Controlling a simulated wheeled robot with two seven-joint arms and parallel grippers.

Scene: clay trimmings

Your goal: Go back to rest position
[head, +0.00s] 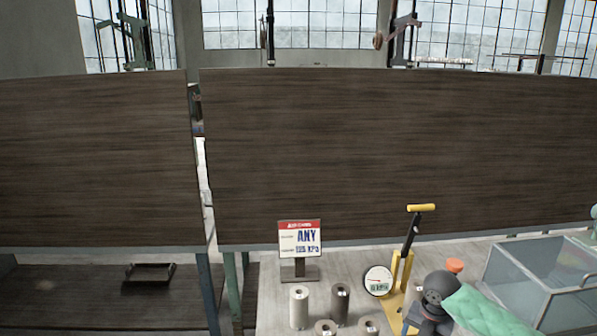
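Several grey and brown cylinders (299,306) stand below the sign. A dark round object (439,287), a green quilted cloth (487,311), an orange-topped item (455,266) and a clear box (530,275) crowd the right. A dark tray (149,273) lies left. Dark panels (400,150) span behind.

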